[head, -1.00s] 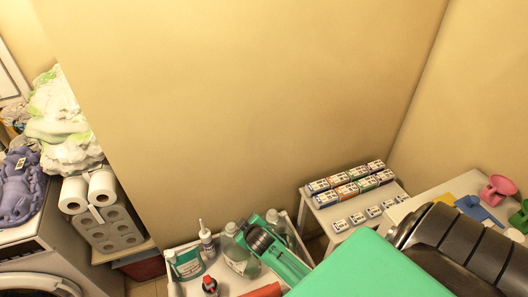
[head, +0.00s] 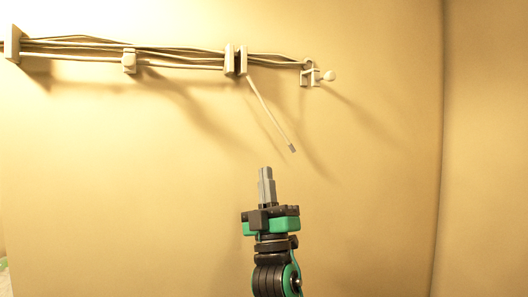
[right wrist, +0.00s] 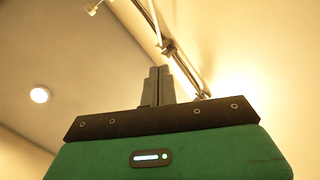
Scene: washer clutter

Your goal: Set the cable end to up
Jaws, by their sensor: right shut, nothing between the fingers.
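A pale cable end (head: 271,113) hangs from the bracket on the wall cable run in the head view. It slants down to the right and finishes in a small grey tip. My right gripper (head: 266,173) points upward below and left of that tip, apart from it. Its fingers are together with nothing between them. In the right wrist view the shut fingers (right wrist: 157,72) stand in front of part of the cable run, and a thin pale strand, likely the cable end (right wrist: 154,22), shows above them. My left gripper is in neither view.
Several cables (head: 180,58) run along the wall through pale clips (head: 129,61) and end at a clamp with a round knob (head: 329,76). The wall around and below is bare. A round ceiling light (right wrist: 39,95) shows in the right wrist view.

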